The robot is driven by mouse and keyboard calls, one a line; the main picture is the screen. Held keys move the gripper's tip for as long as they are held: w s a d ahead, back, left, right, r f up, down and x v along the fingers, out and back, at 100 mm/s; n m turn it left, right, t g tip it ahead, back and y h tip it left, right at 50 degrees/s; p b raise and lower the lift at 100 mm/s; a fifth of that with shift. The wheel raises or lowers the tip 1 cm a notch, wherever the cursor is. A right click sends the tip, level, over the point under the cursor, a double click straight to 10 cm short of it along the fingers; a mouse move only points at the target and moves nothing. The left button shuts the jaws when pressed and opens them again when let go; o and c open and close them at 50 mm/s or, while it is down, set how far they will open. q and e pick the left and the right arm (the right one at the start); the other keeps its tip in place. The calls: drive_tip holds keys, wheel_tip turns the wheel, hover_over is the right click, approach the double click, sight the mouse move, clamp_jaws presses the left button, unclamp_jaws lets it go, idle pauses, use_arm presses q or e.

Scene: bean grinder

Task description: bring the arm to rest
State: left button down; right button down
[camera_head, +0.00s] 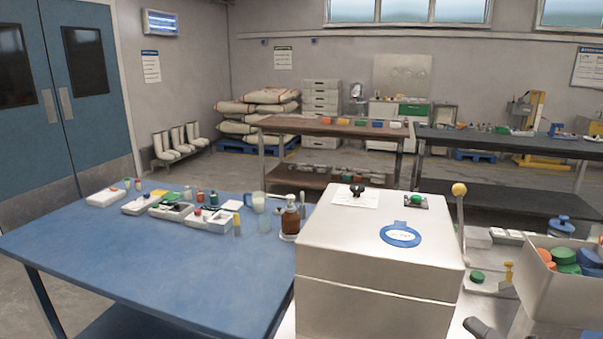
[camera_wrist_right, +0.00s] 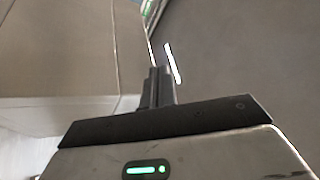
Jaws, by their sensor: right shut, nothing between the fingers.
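My right gripper (camera_wrist_right: 158,78) shows in the wrist view with its dark fingers together and nothing between them. In the head view only a dark piece of it (camera_head: 484,328) shows at the bottom edge, right of the large pale grinder box (camera_head: 375,250). A pale box-like surface (camera_wrist_right: 60,50) fills the left of the wrist view; the fingers look apart from it, though the distance is hard to judge. My left gripper is in neither view.
A blue table (camera_head: 130,255) with small trays and bottles stands at left. A brown pump bottle (camera_head: 290,220) is close to the box. A lever with a yellow knob (camera_head: 459,189) rises at the box's right. A bin of colored lids (camera_head: 545,300) stands at the right edge.

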wheel_tip(320, 180, down, 14)
drive_tip(key=s+r+n+t+h, duration=0.1)
drive_tip(key=s+t+h, duration=0.1)
drive_tip(key=h, duration=0.9)
drive_tip(key=s+a+f+n+g+h, duration=0.1)
drive_tip(key=s+f+n+g+h, duration=0.55)
drive_tip(key=s+f, duration=0.65)
drive_tip(key=w+a+m+y, duration=0.1)
drive_tip(key=a+m, duration=0.3)
drive_tip(key=a, duration=0.6)
drive_tip(key=shift+w+y, duration=0.2)
drive_tip(key=shift+y, duration=0.45)
drive_tip(key=shift+a+f+t, duration=0.1)
drive_tip(key=shift+t, duration=0.15)
